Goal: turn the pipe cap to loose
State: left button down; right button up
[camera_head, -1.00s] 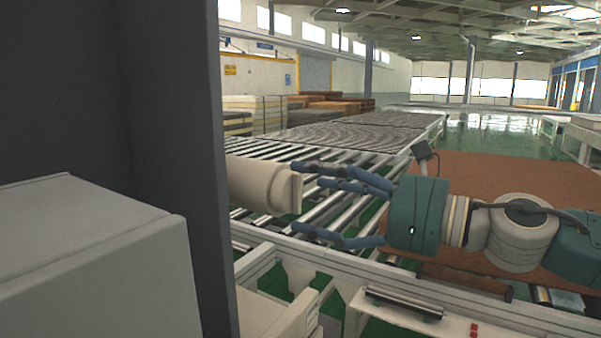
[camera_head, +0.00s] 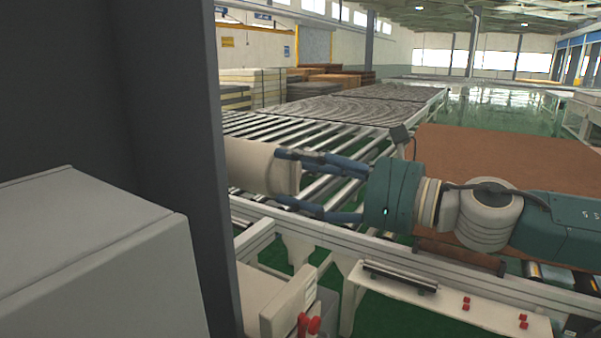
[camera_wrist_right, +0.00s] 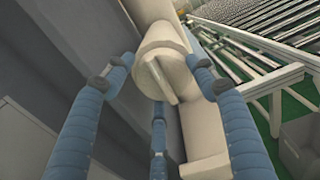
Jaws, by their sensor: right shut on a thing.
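The pipe cap (camera_head: 270,168) is the cream round end of a thick pipe that comes out from behind the dark panel in the head view. In the right wrist view the cap (camera_wrist_right: 151,82) shows its round face with a raised bar across it. My right gripper (camera_head: 281,177) has its blue fingers around the cap's rim, shut on it. In the right wrist view the gripper (camera_wrist_right: 158,75) has one finger on each side of the cap and a third below. The hold's far side is hidden. My left gripper is not in view.
A dark panel (camera_head: 170,150) and a pale grey box (camera_head: 100,260) fill the left. A roller conveyor (camera_head: 330,145) runs behind the cap. A brown board (camera_head: 500,170) lies beyond my right arm. A pale ledge with red buttons (camera_head: 465,305) is below.

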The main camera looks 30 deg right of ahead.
jog(key=shift+w+d+r+m, duration=0.1)
jog(key=shift+d+r+m, duration=0.15)
jog(key=shift+r+m, duration=0.05)
jog(key=shift+m+b, duration=0.3)
jog(key=shift+m, duration=0.2)
jog(key=m, duration=0.2)
jog(key=shift+d+m+b, duration=0.1)
jog(key=shift+m+b, duration=0.2)
jog(key=shift+b, duration=0.1)
jog(key=m+b, duration=0.1)
jog(key=m, duration=0.3)
jog(key=shift+w+d+m, duration=0.1)
jog(key=shift+m, duration=0.2)
jog(key=m, duration=0.9)
jog(key=shift+f, duration=0.3)
jog(key=shift+f+m, duration=0.1)
jog(key=shift+m, duration=0.2)
